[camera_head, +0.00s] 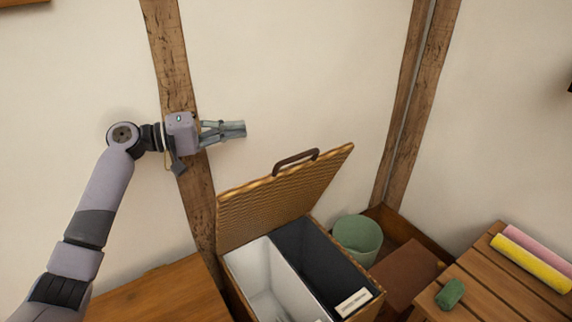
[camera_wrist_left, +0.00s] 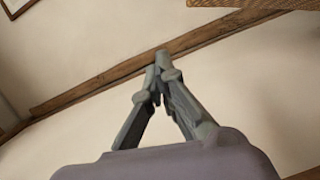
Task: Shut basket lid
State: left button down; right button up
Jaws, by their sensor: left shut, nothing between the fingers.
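The woven basket lid (camera_head: 284,194) stands raised and tilted at the back of the basket, with a brown handle (camera_head: 296,160) on its top edge. The basket (camera_head: 236,293) is open below it and shows a white compartment (camera_head: 262,272) and a dark compartment (camera_head: 318,258). My left gripper (camera_head: 243,129) is shut and empty, up and to the left of the lid, apart from it. My right gripper is not in view.
A wooden surface (camera_head: 160,296) lies left of the basket. A green bin (camera_head: 357,238) stands behind it to the right. A slatted table (camera_head: 490,290) at the right holds yellow (camera_head: 530,263) and pink (camera_head: 541,246) rolls and a green item (camera_head: 450,294). The wall is close behind.

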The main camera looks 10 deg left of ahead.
pick_arm(q)
jog(key=d+f, duration=0.1)
jog(key=d, duration=0.2)
jog(key=w+d+f+b, duration=0.1)
jog(key=d+f, duration=0.1)
jog(key=d, duration=0.2)
jog(key=w+d+f+b, duration=0.1)
jog(key=d, duration=0.3)
jog(key=shift+w+f, duration=0.2)
jog(key=shift+f, duration=0.05)
jog(key=shift+d, duration=0.2)
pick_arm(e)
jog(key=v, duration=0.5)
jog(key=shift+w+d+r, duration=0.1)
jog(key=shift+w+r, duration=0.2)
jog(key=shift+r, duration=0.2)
